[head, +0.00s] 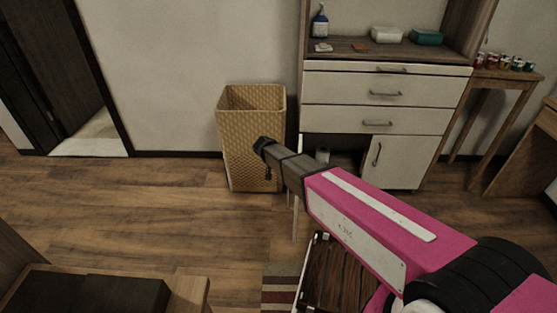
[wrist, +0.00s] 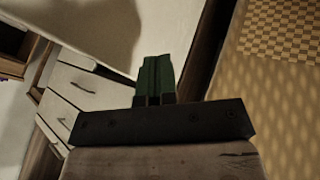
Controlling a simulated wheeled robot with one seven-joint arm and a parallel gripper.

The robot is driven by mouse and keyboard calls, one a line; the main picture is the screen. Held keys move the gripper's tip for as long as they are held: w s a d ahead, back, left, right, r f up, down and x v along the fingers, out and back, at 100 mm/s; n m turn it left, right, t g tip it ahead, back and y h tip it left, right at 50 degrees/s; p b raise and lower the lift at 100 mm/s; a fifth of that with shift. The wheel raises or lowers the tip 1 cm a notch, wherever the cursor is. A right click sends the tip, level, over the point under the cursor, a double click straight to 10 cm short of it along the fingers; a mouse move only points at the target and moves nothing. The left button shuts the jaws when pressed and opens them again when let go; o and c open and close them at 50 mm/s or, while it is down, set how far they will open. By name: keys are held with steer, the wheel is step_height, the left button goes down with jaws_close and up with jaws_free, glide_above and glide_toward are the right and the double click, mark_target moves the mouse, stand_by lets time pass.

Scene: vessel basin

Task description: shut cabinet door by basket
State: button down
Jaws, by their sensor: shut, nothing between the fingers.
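The white cabinet (head: 350,118) stands against the back wall, with the woven basket (head: 235,135) at its left. Its lower left compartment is open and dark. The left door (head: 296,218) appears as a thin pale upright strip, swung out nearly edge-on and partly hidden by my gripper. My gripper (head: 262,148) is shut and empty, in front of the basket in the head view. In the wrist view the shut fingers (wrist: 155,75) have drawers (wrist: 85,85) to their left and the basket (wrist: 275,100) to their right. I cannot tell whether they touch the door.
The lower right door (head: 395,165) is shut. A side table (head: 490,90) with several small jars is at right. A dark-topped piece of furniture (head: 190,290) is at lower left. The wooden floor (head: 130,200) at left is clear.

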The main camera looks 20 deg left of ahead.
steer(key=shift+w+d, duration=0.2)
steer(key=shift+d, duration=0.8)
steer(key=shift+w+d, duration=0.15)
steer(key=shift+d, duration=0.8)
steer(key=shift+d, duration=0.1)
steer(key=w+d+n+t+y, duration=0.1)
steer(key=w+d+n+y, duration=0.25)
steer(key=w+d, duration=0.5)
steer(key=w+d+n+t+y, duration=0.15)
steer(key=w+d+n, duration=0.35)
steer(key=d, duration=0.6)
steer(key=w+d+n+y, duration=0.1)
steer(key=w+d+n, duration=0.1)
steer(key=w, duration=1.1)
steer(key=shift+g, duration=0.45)
steer(key=shift+w+d, duration=0.1)
steer(key=shift+w, duration=0.05)
